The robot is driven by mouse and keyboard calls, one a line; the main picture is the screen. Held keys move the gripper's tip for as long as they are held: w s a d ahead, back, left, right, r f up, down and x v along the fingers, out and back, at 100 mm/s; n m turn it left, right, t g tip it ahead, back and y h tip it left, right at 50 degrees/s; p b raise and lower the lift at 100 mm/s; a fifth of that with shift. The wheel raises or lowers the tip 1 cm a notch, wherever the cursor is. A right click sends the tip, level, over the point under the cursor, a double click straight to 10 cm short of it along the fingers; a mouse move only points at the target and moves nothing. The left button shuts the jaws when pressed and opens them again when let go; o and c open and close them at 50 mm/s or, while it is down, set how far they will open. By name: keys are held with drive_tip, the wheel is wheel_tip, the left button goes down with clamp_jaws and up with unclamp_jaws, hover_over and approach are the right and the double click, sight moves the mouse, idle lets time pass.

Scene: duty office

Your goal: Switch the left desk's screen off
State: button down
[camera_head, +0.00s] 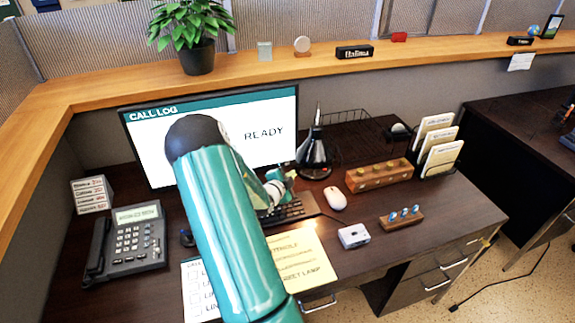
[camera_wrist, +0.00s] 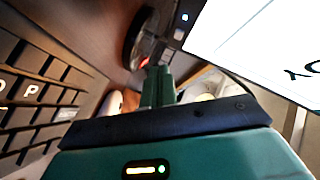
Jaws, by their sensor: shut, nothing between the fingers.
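The left desk's screen (camera_head: 262,115) is lit and shows CALL LOG and READY. My arm covers its middle and lower part in the head view. In the wrist view the bright screen (camera_wrist: 262,45) fills the upper right, and a small bluish-white light (camera_wrist: 178,18) shows beside its edge. My gripper (camera_head: 287,176) is near the screen's lower right corner, above the keyboard (camera_head: 290,212). In the wrist view my gripper (camera_wrist: 158,82) is shut and empty, its tips close to the screen's lower edge. I cannot tell whether they touch anything.
A dark desk lamp (camera_head: 315,150) stands just right of the screen. A white mouse (camera_head: 335,198), a wooden block with knobs (camera_head: 380,176) and a small white box (camera_head: 354,236) lie further right. A phone (camera_head: 128,243) stands left. A potted plant (camera_head: 198,55) sits on the ledge above.

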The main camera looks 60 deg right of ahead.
drive_tip(key=shift+w+d, duration=1)
drive_tip(key=shift+w+d+f, duration=0.1)
idle(1.3)
drive_tip(key=shift+w+d, duration=0.15)
drive_tip(key=shift+w, duration=0.05)
drive_tip(key=shift+w+d, duration=0.25)
idle(0.7)
idle(0.4)
drive_tip(key=shift+s+a, duration=0.55)
drive_tip(key=shift+s+a, duration=1.75)
drive_tip(key=shift+r, duration=0.2)
